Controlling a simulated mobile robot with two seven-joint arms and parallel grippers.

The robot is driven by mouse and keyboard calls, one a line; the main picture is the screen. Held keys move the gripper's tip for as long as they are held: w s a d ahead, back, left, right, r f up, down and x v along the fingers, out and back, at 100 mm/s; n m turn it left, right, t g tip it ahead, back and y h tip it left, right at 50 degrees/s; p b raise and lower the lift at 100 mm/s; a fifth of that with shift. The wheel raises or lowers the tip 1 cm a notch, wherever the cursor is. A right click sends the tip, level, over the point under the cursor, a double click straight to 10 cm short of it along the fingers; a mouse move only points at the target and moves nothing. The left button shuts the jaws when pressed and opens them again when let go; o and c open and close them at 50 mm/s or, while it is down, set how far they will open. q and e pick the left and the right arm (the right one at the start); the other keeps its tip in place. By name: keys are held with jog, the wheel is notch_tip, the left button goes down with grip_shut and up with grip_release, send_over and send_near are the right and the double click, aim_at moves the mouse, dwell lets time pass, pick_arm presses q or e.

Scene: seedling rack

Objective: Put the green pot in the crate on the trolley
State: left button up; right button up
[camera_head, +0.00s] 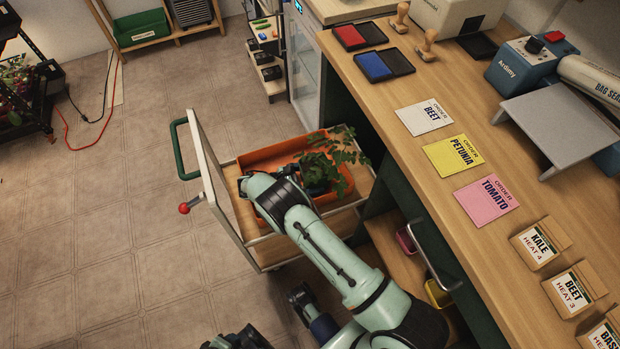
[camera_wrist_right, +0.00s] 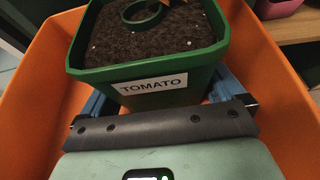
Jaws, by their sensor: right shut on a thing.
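The green pot (camera_wrist_right: 150,95) has a white TOMATO label, dark soil and a green ring on top. In the head view only its leafy plant (camera_head: 338,155) shows clearly; the pot is mostly hidden by my arm. My right gripper (camera_head: 316,182) is down inside the orange crate (camera_head: 262,158), shut on the pot with its blue fingers at the pot's sides. The orange walls surround the pot in the wrist view. Whether its base touches the crate floor is hidden. My left gripper (camera_head: 303,303) is low at the bottom, away from the crate; its opening is unclear.
The trolley (camera_head: 222,185) has a green handle and a red knob on its left end. The wooden counter (camera_head: 400,150) stands close on the right, with cards, ink pads and seed packets. A shelf with a green bin (camera_head: 140,28) is at the back. The floor on the left is mostly clear.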

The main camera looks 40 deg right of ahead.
jog(key=o, duration=1.1)
jog(key=shift+f, duration=0.15)
jog(key=shift+w+a+r, duration=0.1)
jog(key=shift+a+r, duration=0.05)
jog(key=shift+r, duration=0.1)
jog(key=v, duration=0.7)
jog(key=shift+a, duration=0.1)
